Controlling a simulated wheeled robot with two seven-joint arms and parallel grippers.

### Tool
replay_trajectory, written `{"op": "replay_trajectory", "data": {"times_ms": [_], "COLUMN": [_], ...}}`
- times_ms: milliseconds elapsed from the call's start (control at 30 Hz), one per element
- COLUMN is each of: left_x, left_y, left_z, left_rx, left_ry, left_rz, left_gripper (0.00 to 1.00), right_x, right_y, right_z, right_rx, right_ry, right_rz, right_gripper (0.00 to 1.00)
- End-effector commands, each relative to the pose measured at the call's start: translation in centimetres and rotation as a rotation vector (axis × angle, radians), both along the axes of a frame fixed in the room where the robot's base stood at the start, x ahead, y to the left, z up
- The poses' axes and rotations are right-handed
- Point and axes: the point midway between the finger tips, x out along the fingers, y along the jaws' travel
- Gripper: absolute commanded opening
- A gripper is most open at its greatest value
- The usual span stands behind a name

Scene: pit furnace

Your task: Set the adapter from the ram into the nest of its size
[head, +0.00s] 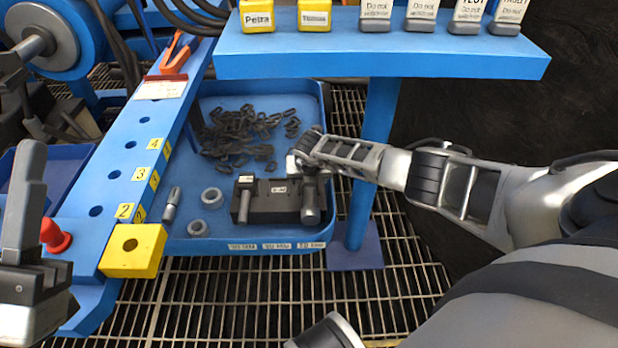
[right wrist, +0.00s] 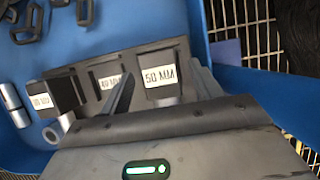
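The dark nest block (head: 270,212) lies in the blue tray, with size labels along its back. In the right wrist view the block (right wrist: 140,72) carries a "50 MM" label (right wrist: 160,77) and two smaller-size labels to its left. A thick dark cylinder (head: 311,207), apparently an adapter, is at the block's right end; whether it is seated is unclear. A thinner cylinder (head: 244,206) is at the left end. The ram (head: 42,40) is upper left.
The tray (head: 230,246) also holds a heap of dark chain links (head: 245,135), two grey rings (head: 211,197) and a small grey pin (head: 172,203). A numbered blue beam (head: 120,160) with a yellow block (head: 133,251) runs along the left. A blue shelf (head: 380,55) overhangs the back.

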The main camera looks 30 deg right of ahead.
Motion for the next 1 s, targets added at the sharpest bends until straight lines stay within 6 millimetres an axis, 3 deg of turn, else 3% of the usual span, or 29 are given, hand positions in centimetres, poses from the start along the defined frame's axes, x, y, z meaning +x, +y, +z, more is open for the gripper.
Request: {"op": "replay_trajectory", "data": {"times_ms": [200, 433, 667, 800, 1000], "left_x": [0.4, 1.8, -0.1, -0.7, -0.6], "left_y": [0.1, 0.3, -0.5, -0.5, -0.1], "left_z": [-0.1, -4.3, -9.6, -10.8, -11.6], "left_rx": [-0.009, -0.105, -0.218, -0.179, -0.104], "left_ry": [0.056, 0.489, 0.959, 1.053, 1.058], "left_rz": [-0.004, -0.029, -0.096, -0.069, -0.014], "left_gripper": [0.36, 0.36, 0.36, 0.36, 0.36], "right_x": [-0.4, -1.5, -3.0, -4.0, -5.1], "right_y": [0.1, 0.8, 1.7, 2.4, 3.0], "right_z": [0.5, 4.1, 8.3, 11.3, 13.9], "right_rx": [-0.001, 0.000, -0.001, 0.001, 0.000], "right_ry": [0.005, 0.004, 0.002, 0.001, 0.000], "right_rz": [0.001, 0.002, 0.002, 0.002, 0.001], "right_gripper": [0.63, 0.63, 0.63, 0.63, 0.63]}}
